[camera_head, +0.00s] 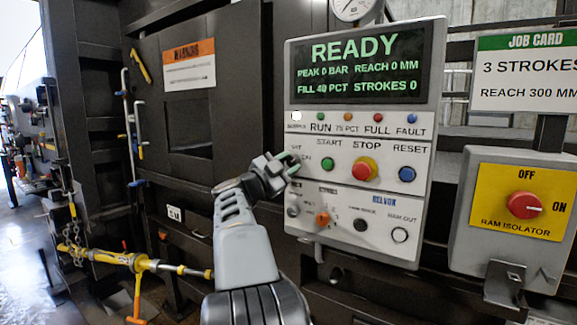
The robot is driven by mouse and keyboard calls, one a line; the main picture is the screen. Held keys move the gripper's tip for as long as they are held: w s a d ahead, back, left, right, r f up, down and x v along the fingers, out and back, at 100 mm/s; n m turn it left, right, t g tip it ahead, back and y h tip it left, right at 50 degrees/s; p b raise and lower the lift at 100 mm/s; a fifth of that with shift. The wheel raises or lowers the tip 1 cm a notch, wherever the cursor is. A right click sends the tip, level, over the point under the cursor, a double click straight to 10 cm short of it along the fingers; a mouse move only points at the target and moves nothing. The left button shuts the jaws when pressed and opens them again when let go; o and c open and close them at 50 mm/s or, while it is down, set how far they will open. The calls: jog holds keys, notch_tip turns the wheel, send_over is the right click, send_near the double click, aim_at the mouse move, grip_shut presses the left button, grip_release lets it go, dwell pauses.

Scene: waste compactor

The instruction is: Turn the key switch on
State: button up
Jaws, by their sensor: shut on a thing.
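The grey control panel (340,185) stands in front of me, with a screen (360,62) reading READY. My gripper (289,163) is at the panel's left edge, in the row with the START and STOP buttons. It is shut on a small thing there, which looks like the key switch. The fingers hide most of it, and its key's angle cannot be told. The label beside it is partly covered.
Right of my gripper are the green START button (327,164), red-yellow STOP button (365,169) and blue RESET button (407,174). Below sit a grey knob (293,211) and an orange knob (322,218). A red ram isolator knob (524,205) is at the right.

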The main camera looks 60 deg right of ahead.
jog(key=shift+m, duration=0.8)
jog(key=shift+g+y, duration=0.3)
jog(key=o, duration=0.9)
jog(key=b+v, duration=0.2)
jog(key=v, duration=1.1)
jog(key=shift+w+a, duration=0.2)
jog(key=shift+a, duration=0.15)
jog(key=shift+m, duration=0.3)
